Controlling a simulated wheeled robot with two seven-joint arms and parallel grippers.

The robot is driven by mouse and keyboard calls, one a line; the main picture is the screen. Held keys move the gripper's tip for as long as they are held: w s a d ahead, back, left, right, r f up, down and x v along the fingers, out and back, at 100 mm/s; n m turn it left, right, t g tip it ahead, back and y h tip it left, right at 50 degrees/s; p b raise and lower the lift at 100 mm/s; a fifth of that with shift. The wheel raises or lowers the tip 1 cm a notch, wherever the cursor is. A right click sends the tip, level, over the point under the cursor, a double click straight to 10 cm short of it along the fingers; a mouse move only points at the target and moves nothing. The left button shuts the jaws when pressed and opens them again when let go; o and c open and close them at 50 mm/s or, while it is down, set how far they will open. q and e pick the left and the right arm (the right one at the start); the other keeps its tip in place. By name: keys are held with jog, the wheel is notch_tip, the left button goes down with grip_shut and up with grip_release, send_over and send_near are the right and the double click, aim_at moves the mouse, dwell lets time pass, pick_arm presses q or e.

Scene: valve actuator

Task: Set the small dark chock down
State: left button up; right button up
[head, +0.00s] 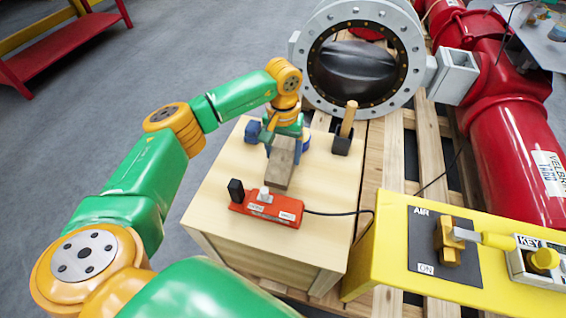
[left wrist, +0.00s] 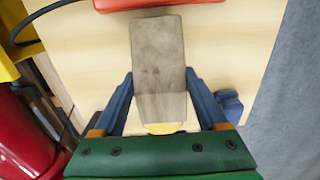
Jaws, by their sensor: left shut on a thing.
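The chock (head: 281,163) is a grey-brown, worn block in the grip of my left gripper (head: 284,138), over the top of the pale wooden crate (head: 222,185). In the left wrist view the chock (left wrist: 158,60) points away between the two blue fingers of the left gripper (left wrist: 165,88). A yellow patch shows at its near end. I cannot tell whether its underside touches the crate top. My right gripper is not in view.
A red power strip (head: 268,207) with plugs and a black cable lies just in front of the chock. A mallet (head: 343,140) stands on the right, and a small blue object (head: 253,131) sits left of the gripper. A yellow panel (head: 390,245) is at right.

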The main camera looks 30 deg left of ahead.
aim_at(283, 161)
pick_arm(q)
jog(key=shift+f, duration=1.5)
jog(key=o, duration=1.5)
jog(key=shift+r, duration=0.1)
jog(key=shift+c, duration=0.2)
jog(key=shift+o, duration=0.3)
jog(key=shift+r, duration=0.1)
